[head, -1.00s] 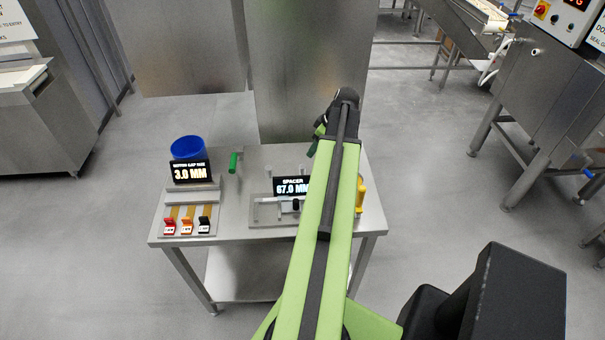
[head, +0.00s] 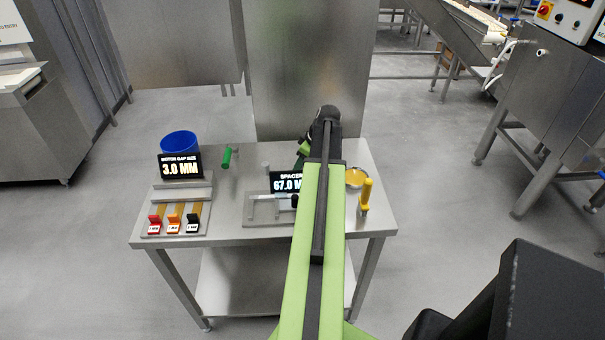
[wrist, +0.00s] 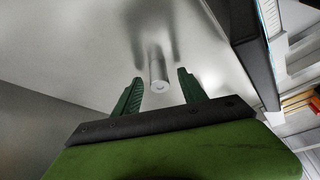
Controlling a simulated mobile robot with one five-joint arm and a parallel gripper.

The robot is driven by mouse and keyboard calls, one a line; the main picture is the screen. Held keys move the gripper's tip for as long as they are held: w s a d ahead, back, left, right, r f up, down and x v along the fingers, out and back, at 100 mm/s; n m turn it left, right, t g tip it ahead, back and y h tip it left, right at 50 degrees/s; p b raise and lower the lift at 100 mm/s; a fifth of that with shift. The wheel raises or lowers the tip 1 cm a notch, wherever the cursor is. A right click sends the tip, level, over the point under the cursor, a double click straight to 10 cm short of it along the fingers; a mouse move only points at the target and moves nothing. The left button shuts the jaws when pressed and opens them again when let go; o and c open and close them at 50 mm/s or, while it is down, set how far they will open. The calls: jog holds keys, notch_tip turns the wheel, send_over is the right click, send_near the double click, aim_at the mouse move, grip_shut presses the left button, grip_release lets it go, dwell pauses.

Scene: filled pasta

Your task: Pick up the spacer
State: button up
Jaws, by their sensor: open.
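A small bare-metal cylinder, which looks like the spacer (wrist: 159,74), shows in the wrist view on the steel table. Its round end faces the camera. My gripper (wrist: 160,78) is open, with one green finger on each side of the cylinder and a gap to both. In the head view my gripper is mostly hidden behind my arm, over the back of the table. A small grey cylinder (head: 265,167) stands behind the display reading SPACER 67.0 MM (head: 286,182); I cannot tell whether it is the same one.
The steel table (head: 225,218) also bears a blue tub (head: 180,144), a green handle (head: 228,157), a 3.0 MM display (head: 181,167), red, orange and black pieces on a stand, and a yellow-handled tool (head: 366,194). A dark panel edge (wrist: 252,45) is close right of my fingers.

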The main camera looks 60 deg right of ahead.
grip_shut()
dwell(0.3)
jog(key=shift+r, duration=0.1)
